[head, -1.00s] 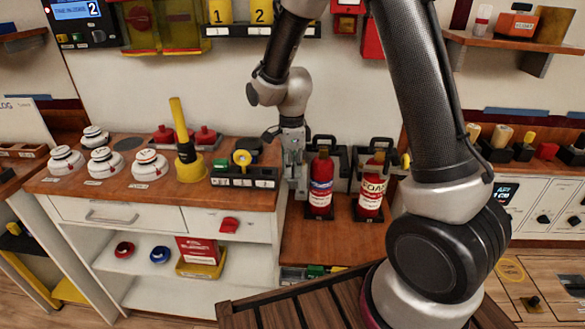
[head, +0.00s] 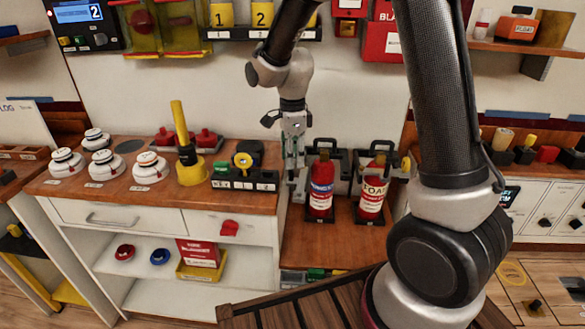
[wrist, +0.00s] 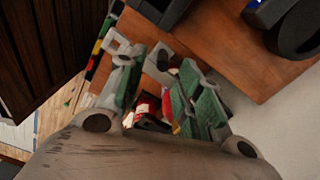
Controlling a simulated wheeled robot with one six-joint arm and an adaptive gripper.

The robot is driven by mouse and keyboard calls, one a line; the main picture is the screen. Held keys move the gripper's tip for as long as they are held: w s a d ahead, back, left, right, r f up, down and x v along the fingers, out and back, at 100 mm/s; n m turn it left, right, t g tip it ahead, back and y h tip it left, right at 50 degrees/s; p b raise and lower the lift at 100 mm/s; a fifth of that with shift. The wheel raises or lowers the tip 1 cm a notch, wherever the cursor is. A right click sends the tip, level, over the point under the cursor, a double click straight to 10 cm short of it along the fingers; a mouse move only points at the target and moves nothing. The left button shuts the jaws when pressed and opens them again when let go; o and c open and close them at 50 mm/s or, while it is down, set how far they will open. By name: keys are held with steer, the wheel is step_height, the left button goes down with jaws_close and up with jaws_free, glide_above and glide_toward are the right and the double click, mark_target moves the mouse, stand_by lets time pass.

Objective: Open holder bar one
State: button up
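Two red extinguishers stand in black holders on the low wooden shelf: the left extinguisher (head: 321,190) and the right extinguisher (head: 372,192). The left holder (head: 337,158) rises behind its extinguisher. A pale bar (head: 392,173) crosses in front of the right extinguisher's neck. The left holder's own bar is not clear in the head view, where my gripper stands close by. My gripper (head: 292,172) points down just left of the left extinguisher's top. In the wrist view its green-padded fingers (wrist: 155,88) are apart, with red and white parts showing between them. I cannot tell whether it touches anything.
The wooden counter (head: 120,205) on the left holds white detectors (head: 150,167), a yellow post (head: 185,140) and a black numbered rack (head: 245,180) close to my gripper. The wall lies behind. A slatted wooden surface (head: 300,308) is in front.

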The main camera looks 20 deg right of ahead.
step_height(320, 180, up, 7)
stand_by(0.4)
steer(key=s+d+r+n+t, duration=0.1)
steer(key=s+d+r+n, duration=0.2)
steer(key=s+d+n, duration=0.2)
steer(key=s+d+r+n+t, duration=0.2)
steer(key=s+d+r+n, duration=0.2)
steer(key=s+n, duration=0.3)
steer(key=s+d+r+n+t, duration=0.1)
steer(key=s+d+r+n, duration=0.2)
steer(key=s, duration=0.9)
steer(key=d+n, duration=0.3)
steer(key=shift+r+n, duration=0.4)
